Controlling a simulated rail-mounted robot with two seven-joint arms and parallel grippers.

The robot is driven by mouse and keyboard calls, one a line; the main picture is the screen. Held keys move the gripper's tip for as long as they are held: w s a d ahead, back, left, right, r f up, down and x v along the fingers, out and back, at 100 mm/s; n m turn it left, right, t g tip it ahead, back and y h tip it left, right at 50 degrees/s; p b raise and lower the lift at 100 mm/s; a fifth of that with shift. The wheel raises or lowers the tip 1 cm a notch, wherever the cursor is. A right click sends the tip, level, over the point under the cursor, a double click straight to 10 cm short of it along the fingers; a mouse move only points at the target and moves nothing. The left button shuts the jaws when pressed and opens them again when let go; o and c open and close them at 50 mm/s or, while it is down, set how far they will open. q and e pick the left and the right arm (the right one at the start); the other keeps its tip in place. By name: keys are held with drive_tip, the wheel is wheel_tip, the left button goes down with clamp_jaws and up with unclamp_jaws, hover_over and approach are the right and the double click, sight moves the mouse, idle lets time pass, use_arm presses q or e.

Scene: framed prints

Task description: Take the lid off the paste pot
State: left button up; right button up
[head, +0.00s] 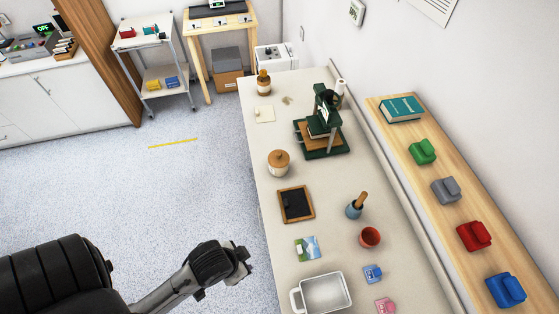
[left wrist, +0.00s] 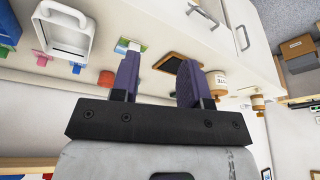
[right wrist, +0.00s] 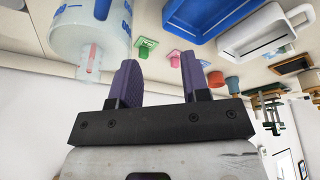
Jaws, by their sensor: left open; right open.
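The paste pot (head: 278,168) is a squat cream pot on the long bench, near its left edge. Its round wooden lid (head: 278,157) with a knob sits on top. My left gripper (left wrist: 158,75) is open and empty, apart from the pot. In the head view a dark part of my left arm is left of the bench; the fingers cannot be made out there. My right gripper (right wrist: 160,78) is open and empty, with a blue tray beyond it; it is not visible in the head view.
A large clear container (right wrist: 90,35) is beside my right gripper.

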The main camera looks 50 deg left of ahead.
idle(0.3)
use_arm(q)
drive_tip(key=shift+o, duration=1.1)
